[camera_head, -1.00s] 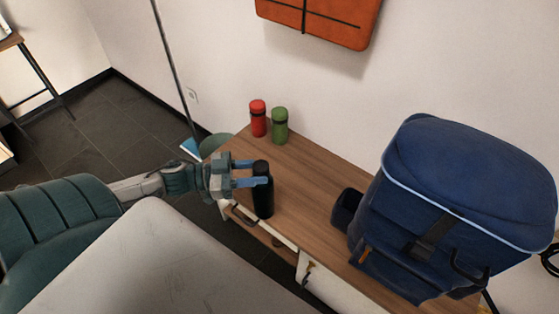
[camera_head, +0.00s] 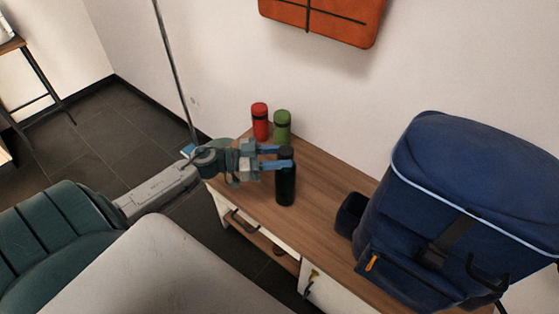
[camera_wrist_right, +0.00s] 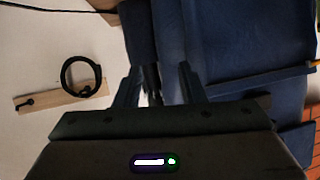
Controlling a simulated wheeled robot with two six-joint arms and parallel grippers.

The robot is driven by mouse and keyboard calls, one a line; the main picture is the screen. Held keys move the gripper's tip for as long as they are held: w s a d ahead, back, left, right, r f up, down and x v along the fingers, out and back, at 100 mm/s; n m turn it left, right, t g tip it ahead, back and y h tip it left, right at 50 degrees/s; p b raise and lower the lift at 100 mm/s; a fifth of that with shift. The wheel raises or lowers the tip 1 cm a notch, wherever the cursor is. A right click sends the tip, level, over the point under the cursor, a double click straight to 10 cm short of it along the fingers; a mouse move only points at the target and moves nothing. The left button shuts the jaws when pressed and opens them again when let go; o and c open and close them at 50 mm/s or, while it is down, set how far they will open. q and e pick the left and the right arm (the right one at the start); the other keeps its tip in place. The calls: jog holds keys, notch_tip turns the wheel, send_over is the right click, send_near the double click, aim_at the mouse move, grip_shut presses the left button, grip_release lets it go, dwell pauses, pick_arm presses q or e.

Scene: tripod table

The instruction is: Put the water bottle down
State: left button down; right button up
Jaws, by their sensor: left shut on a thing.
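The water bottle is dark, near black (camera_head: 286,188), and upright at the front left part of the wooden table (camera_head: 325,193). My left gripper (camera_head: 281,158) reaches in from the left and is shut on the bottle near its top. The bottle's base appears over the tabletop near the front edge; I cannot tell whether it touches. In the right wrist view my right gripper (camera_wrist_right: 159,82) has its fingers apart, with blue fabric behind them and nothing clearly held.
A red bottle (camera_head: 260,123) and a green bottle (camera_head: 282,127) stand behind the held bottle. A large blue backpack (camera_head: 465,200) fills the table's right side. The tabletop between held bottle and backpack is mostly clear. An orange bag (camera_head: 325,20) hangs on the wall.

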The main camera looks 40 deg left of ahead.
pick_arm(q)
jog(key=shift+f, duration=0.5)
pick_arm(e)
jog(key=shift+w+d+r+t, duration=0.15)
jog(key=shift+w+r+t, duration=0.5)
jog(key=shift+r, duration=0.3)
pick_arm(q)
jog(key=c, duration=1)
grip_release()
jog(key=shift+f, duration=0.15)
jog(key=shift+o, duration=0.3)
